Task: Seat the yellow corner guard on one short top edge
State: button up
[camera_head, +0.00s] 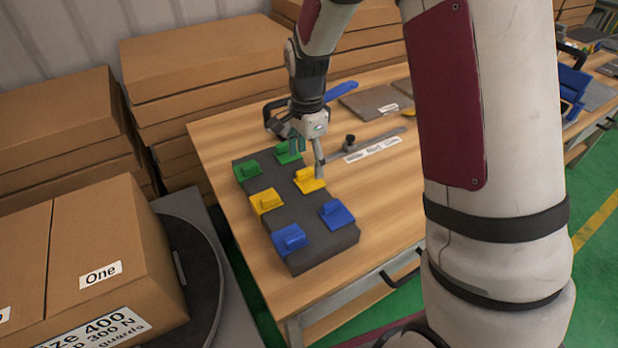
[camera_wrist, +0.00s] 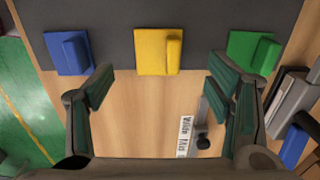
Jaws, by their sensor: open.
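A dark grey block (camera_head: 287,190) lies on the wooden table with two rows of corner guards along its long sides. One yellow corner guard (camera_head: 309,181) sits on the right long edge, between a green and a blue one; it also shows in the wrist view (camera_wrist: 157,52). A second yellow guard (camera_head: 266,201) sits on the left long edge. My gripper (camera_head: 309,164) is open and empty above the right side of the block, close to the right yellow guard. In the wrist view its fingers (camera_wrist: 162,88) are spread wide, with that yellow guard ahead between them.
Blue guards (camera_head: 337,213) and green guards (camera_head: 248,171) share the block. A metal ruler-like strip with a dark knob (camera_head: 350,141) and white labels (camera_head: 371,150) lie right of the block. Cardboard boxes (camera_head: 110,245) stand left.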

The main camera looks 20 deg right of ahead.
aim_at(311, 181)
jog(key=shift+d+f, duration=0.2)
jog(key=shift+f, duration=1.25)
jog(key=shift+d+f, duration=0.2)
jog(key=shift+f, duration=1.2)
jog(key=shift+c, duration=0.5)
jog(key=c, duration=0.9)
